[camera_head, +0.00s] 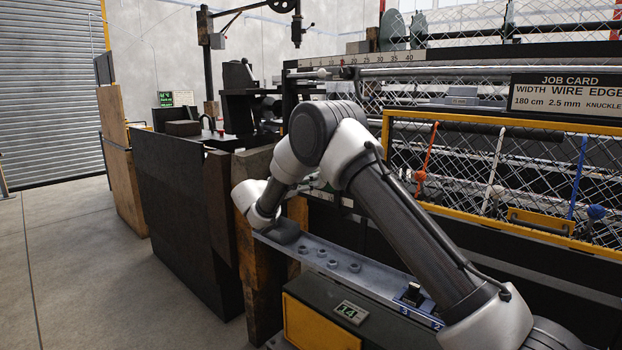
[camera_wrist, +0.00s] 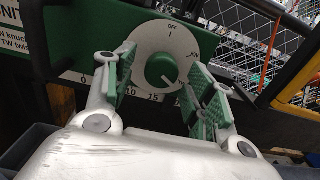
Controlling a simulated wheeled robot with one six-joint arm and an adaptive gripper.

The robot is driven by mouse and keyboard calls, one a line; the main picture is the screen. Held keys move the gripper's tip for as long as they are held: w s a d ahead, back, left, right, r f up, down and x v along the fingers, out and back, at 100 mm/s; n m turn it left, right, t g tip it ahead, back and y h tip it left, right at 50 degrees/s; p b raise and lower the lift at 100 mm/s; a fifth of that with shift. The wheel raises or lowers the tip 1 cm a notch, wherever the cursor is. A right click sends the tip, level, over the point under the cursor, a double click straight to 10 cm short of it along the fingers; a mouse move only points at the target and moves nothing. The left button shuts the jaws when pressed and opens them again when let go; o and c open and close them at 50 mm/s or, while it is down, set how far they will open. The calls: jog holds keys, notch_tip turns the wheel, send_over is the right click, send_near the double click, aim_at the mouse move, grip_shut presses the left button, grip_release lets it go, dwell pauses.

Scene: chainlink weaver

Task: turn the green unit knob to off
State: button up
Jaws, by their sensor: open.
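The round green knob (camera_wrist: 160,69) sits on a white dial plate (camera_wrist: 149,38) in the wrist view. The dial is marked OFF at its top, with another partly hidden label at its right. A small pale mark shows on the knob's lower right; its exact setting is hard to read. The dial is on a green panel (camera_wrist: 78,32). My gripper (camera_wrist: 161,62) is open, its green-padded fingers to the left and right of the knob. I cannot tell whether either finger touches it. In the head view my arm hides the gripper, and I cannot make out the knob.
A number scale runs below the dial. A yellow-framed mesh guard (camera_head: 455,121) and a job card (camera_head: 565,93) stand at the right in the head view. A grey rail (camera_head: 375,281) with several round fittings lies below my arm. Open floor (camera_head: 65,255) is at the left.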

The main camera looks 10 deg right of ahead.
jog(key=shift+x, duration=1.25)
jog(key=shift+c, duration=0.3)
jog(key=c, duration=1)
